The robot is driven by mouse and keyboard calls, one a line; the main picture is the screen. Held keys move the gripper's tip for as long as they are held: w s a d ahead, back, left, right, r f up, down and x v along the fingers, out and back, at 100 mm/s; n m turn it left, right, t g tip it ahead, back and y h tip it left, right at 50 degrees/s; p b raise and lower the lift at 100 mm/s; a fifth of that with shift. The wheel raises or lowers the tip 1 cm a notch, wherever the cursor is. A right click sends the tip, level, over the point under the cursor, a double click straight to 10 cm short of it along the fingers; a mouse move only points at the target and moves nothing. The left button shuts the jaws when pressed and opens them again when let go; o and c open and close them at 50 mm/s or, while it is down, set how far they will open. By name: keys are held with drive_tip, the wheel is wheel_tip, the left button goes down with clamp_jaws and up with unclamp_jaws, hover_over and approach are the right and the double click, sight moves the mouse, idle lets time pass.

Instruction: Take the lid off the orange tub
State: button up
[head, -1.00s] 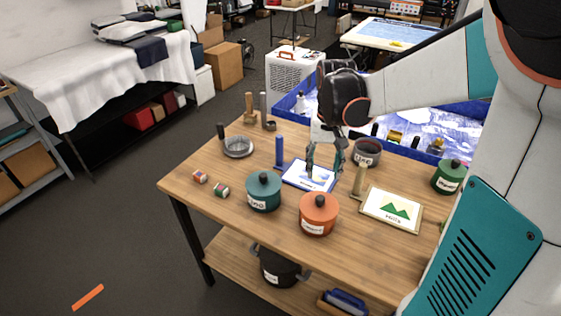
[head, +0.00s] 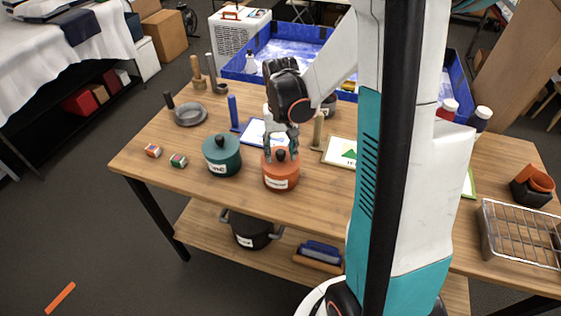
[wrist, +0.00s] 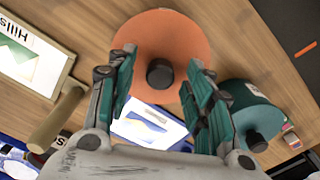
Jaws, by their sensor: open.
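The orange tub (head: 281,183) stands on the wooden table with its orange lid on and a dark round knob on top. In the wrist view the orange lid (wrist: 150,35) fills the upper middle, and its dark knob (wrist: 160,73) lies between my fingers. My gripper (head: 281,153) is open, pointing down just above the lid. In the wrist view my gripper (wrist: 162,70) has one teal finger on each side of the knob, apart from it. I cannot tell the exact height of the fingertips over the lid.
A teal lidded tub (head: 221,160) stands close to the left of the orange tub. A framed picture (head: 341,152) and a wooden-handled squeegee (head: 317,130) are to the right. A blue-handled tool (head: 233,112) stands behind. A wire rack (head: 520,234) sits far right.

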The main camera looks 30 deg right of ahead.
drive_tip(key=shift+f, duration=0.55)
drive_tip(key=c, duration=1)
drive_tip(key=shift+r, duration=0.1)
